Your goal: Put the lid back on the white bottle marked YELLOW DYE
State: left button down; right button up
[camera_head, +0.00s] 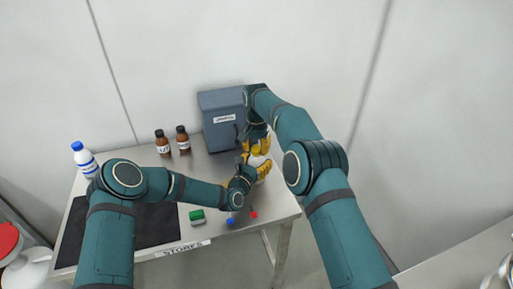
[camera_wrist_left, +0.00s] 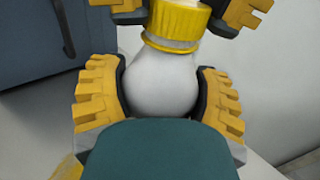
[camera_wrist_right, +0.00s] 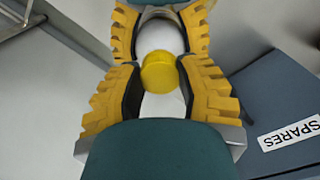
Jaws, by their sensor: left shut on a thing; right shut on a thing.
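The white bottle (camera_head: 263,168) stands between my grippers at the table's right side; it also shows in the left wrist view (camera_wrist_left: 162,85) and the right wrist view (camera_wrist_right: 160,36). Its marking is out of sight. My left gripper (camera_wrist_left: 162,95) is shut around the white body. The yellow lid (camera_wrist_left: 178,22) is at the bottle's top, in line with the neck; it also shows in the right wrist view (camera_wrist_right: 161,72). My right gripper (camera_wrist_right: 160,85) is shut on the lid. I cannot tell whether the lid is seated or threaded.
A grey-blue box marked SPARES (camera_wrist_right: 285,120) stands close behind. Two brown bottles (camera_head: 162,143) and a blue-capped white bottle (camera_head: 85,159) stand to the left. A black mat (camera_head: 155,228), a green item (camera_head: 197,217) and small blue (camera_head: 230,221) and red (camera_head: 254,214) items lie toward the front.

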jog(key=o, duration=0.7)
jog(key=shift+r, duration=2.25)
jog(key=shift+c, duration=0.2)
